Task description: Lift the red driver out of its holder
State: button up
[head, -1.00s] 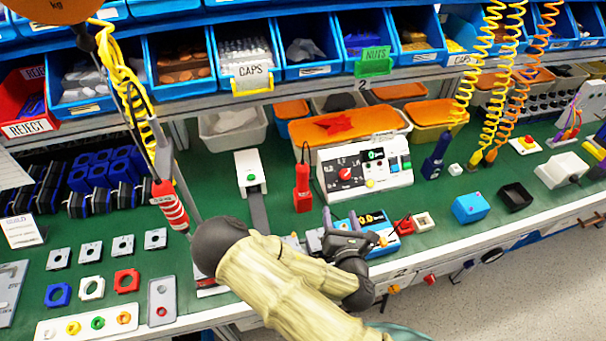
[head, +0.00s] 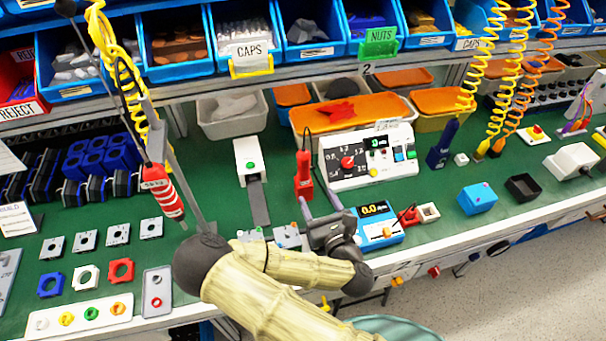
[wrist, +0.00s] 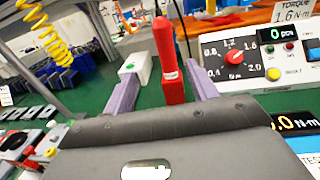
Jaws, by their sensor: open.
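The red driver (head: 304,168) stands upright in a red holder (head: 304,190) on the green bench, left of the white torque controller. In the wrist view the driver (wrist: 166,48) rises above the red holder (wrist: 174,87), between my two purple-grey fingers but seemingly beyond their tips. My gripper (head: 319,203) is open and empty, in front of the holder and low over the bench. It also shows in the wrist view (wrist: 160,80). I cannot tell how far the fingertips are from the holder.
The white controller (head: 368,158) with a red knob is close on the right. A blue torque meter (head: 376,226) sits right of my gripper. A white box with a green button (head: 250,158) is to the left. A red-and-white driver (head: 164,192) hangs farther left.

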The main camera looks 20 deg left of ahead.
aim_at(303, 167)
jog(key=p+x, duration=0.2)
jog(key=x, duration=0.8)
jog(key=shift+w+d+r, duration=0.1)
jog(key=shift+d, duration=0.05)
jog(key=shift+w, duration=0.15)
jog(key=shift+a, duration=0.2)
jog(key=shift+w+d+p+x, duration=0.15)
jog(key=shift+p+x, duration=0.3)
jog(key=shift+x, duration=0.85)
jog(key=shift+w+d+p+x, duration=0.15)
jog(key=shift+p+x, duration=0.3)
jog(key=shift+x, duration=0.85)
jog(key=shift+s, duration=0.1)
grip_shut()
